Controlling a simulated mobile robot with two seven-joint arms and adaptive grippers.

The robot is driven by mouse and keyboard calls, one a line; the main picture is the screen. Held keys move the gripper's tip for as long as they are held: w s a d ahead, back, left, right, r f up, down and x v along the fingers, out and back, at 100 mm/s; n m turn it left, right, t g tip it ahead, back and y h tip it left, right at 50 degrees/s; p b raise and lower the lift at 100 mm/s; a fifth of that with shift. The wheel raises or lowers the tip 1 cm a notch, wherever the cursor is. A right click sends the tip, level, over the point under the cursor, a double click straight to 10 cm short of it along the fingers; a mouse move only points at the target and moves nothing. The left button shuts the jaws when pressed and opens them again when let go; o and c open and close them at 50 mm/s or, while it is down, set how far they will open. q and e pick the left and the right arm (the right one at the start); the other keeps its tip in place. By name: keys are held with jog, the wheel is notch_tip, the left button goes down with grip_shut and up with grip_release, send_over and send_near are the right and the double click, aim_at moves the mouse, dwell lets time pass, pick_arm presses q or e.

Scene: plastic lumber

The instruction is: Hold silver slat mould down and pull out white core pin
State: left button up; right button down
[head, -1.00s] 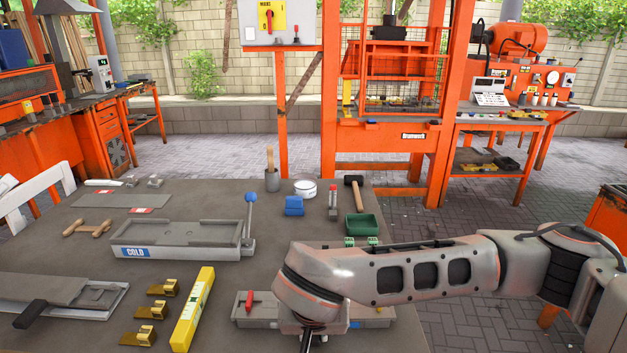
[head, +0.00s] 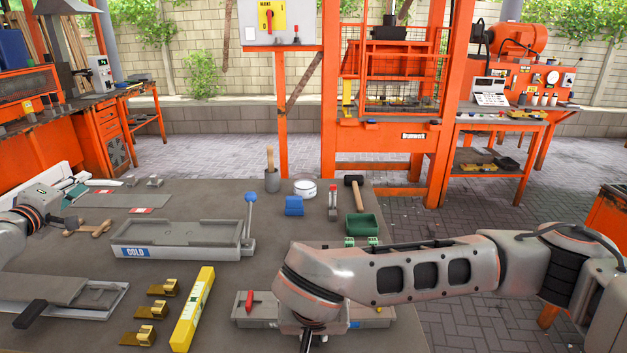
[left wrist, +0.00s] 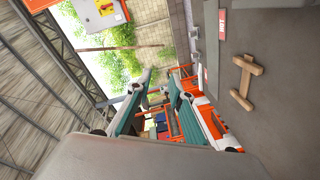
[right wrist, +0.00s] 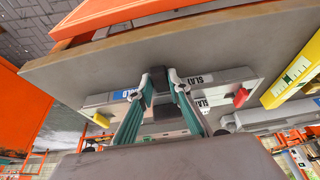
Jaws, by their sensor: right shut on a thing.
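The silver slat mould (head: 263,318) lies at the front of the table, partly hidden by my right arm, with a red piece (head: 250,300) at its left part. In the right wrist view the mould (right wrist: 222,92) shows its label. My right gripper (right wrist: 162,82) is shut at the mould's middle, apparently on the mould; the exact grip is hidden. I cannot make out the white core pin. My left gripper (left wrist: 160,76) is open and empty, over the table's far left, well away from the mould; it also shows in the head view (head: 76,188).
A yellow level (head: 193,308) and several brass pieces (head: 152,311) lie left of the mould. Behind them is the COLD tray (head: 175,252) with a blue-knobbed lever (head: 250,200). A wooden piece (left wrist: 243,78) lies near my left gripper. A green bin (head: 362,226) stands behind my right arm.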

pick_arm(q)
jog(key=w+d+f+m+g+h, duration=0.15)
jog(key=d+g+h, duration=0.25)
jog(key=d, duration=1.5)
jog(key=d+f+m+g+h, duration=0.2)
jog(key=d+m+g+h, duration=0.15)
jog(key=d, duration=1.45)
jog(key=s+d+m+g, duration=0.2)
jog(key=s+d+g, duration=0.25)
jog(key=d, duration=0.55)
jog(key=s+d+r+m+g+y, duration=0.1)
jog(key=s+d+m+g+y, duration=0.2)
jog(key=s, duration=0.6)
jog(key=s+d+r+m+g+y, duration=0.1)
jog(key=s+d+m+g+y, duration=0.15)
jog(key=s, duration=0.55)
jog(key=shift+m+t+y, duration=0.25)
jog(key=shift+m+y, duration=0.15)
jog(key=shift+m, duration=0.05)
jog(key=shift+s+d+f, duration=0.1)
jog(key=shift+d+f, duration=0.1)
jog(key=shift+f, duration=2.7)
jog(key=shift+d+f, duration=0.2)
jog(key=shift+f, duration=2.7)
jog(key=shift+c, duration=0.4)
grip_shut()
